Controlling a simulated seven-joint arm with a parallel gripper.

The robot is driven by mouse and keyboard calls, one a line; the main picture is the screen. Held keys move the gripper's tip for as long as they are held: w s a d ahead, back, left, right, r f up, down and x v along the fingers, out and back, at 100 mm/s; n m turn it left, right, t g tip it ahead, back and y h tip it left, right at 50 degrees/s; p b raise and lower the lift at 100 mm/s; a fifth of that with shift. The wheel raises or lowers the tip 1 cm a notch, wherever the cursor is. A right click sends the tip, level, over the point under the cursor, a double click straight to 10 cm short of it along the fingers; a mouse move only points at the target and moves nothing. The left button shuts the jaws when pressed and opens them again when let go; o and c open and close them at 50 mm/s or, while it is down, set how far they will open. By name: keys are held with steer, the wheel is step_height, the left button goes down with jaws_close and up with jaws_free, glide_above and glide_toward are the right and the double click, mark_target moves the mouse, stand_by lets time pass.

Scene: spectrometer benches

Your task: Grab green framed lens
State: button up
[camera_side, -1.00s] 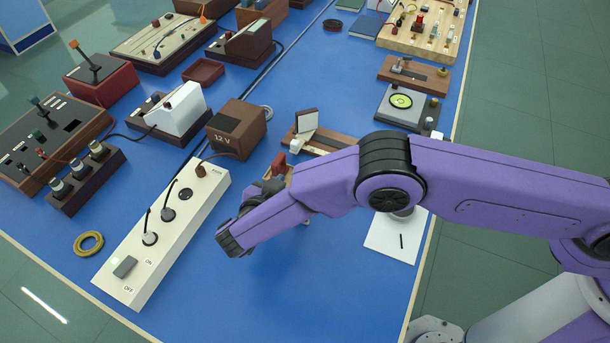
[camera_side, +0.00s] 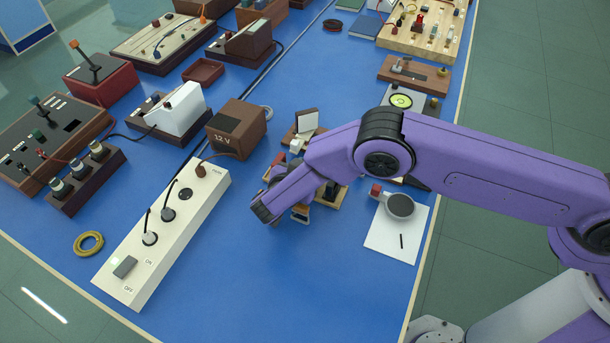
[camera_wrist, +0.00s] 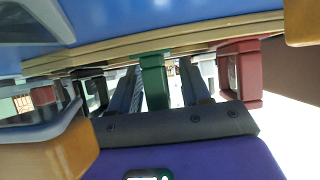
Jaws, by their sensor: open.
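The green framed lens (camera_wrist: 154,80) shows in the wrist view as an upright green frame, seen close up and nearly edge-on. My gripper (camera_wrist: 160,65) is open, with one dark finger on each side of the green frame. I cannot tell whether either finger touches it. In the side view, my purple wrist (camera_side: 285,192) hangs low over the small wooden stands. The green frame cannot be made out there, and my fingers are mostly hidden by the arm.
A dark red frame (camera_wrist: 240,70) stands close to the right of the green one in the wrist view. In the side view, a white switch box (camera_side: 165,235) lies left of my wrist. A grey round-headed magnifier (camera_side: 399,206) lies on white paper. Blue table in front is clear.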

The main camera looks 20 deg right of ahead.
jaws_close()
steer(key=shift+r, duration=0.15)
